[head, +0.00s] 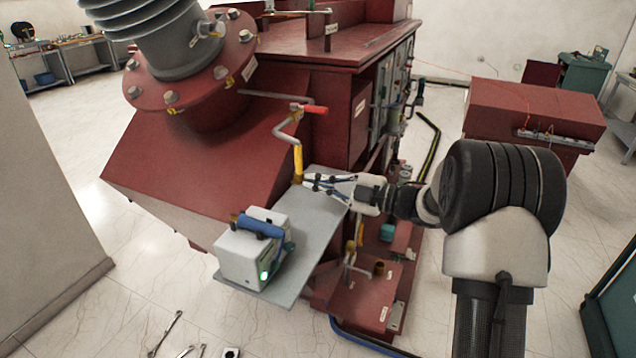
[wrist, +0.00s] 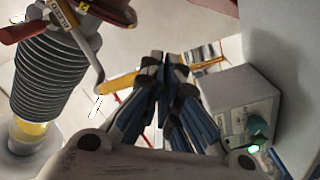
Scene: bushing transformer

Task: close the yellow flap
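A yellow part (head: 298,162) stands upright at the lower end of a grey crank with a red grip (head: 314,110), beside the red transformer housing. It also shows in the wrist view (wrist: 120,81), left of my fingertips. I cannot tell whether this is the flap itself. Another yellow strip (wrist: 208,65) shows right of the fingertips. My gripper (head: 309,180) points left, close to the foot of the yellow part. In the wrist view its fingers (wrist: 165,62) come together at the tips with nothing clearly held. Whether they touch the yellow part is hidden.
A grey shelf (head: 318,222) lies below my gripper, with a white box (head: 247,258) with a blue handle on it. The grey ribbed bushing (head: 165,42) with its red flange rises at the upper left. Tools (head: 168,333) lie on the floor.

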